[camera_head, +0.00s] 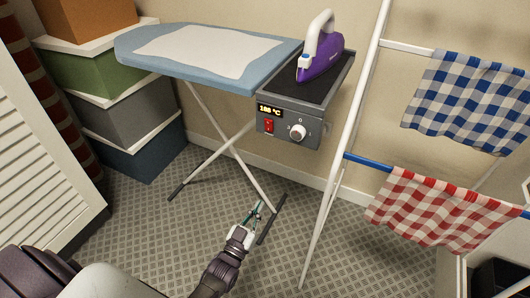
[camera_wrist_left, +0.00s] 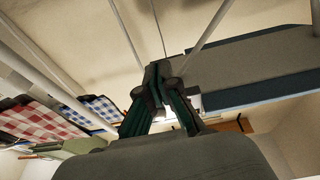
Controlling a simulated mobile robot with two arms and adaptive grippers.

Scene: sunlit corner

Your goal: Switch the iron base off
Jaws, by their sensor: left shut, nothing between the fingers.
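The iron base (camera_head: 312,98) is a dark grey box at the right end of the ironing board in the head view. Its front has a lit display (camera_head: 270,111), a red switch (camera_head: 268,125) and a white knob (camera_head: 297,132). A purple and white iron (camera_head: 320,62) rests on top. My left gripper (camera_head: 258,209) is shut and empty, below and apart from the base, in front of the board's legs. The wrist view shows its fingers (camera_wrist_left: 160,88) close up, with the board's underside beyond. My right gripper is not in view.
The blue ironing board (camera_head: 255,76) stands on crossed white legs (camera_head: 228,140). A white drying rack (camera_head: 345,150) with blue and red checked cloths stands close to the right of the base. Stacked boxes (camera_head: 110,100) and a louvred panel (camera_head: 45,165) are at left.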

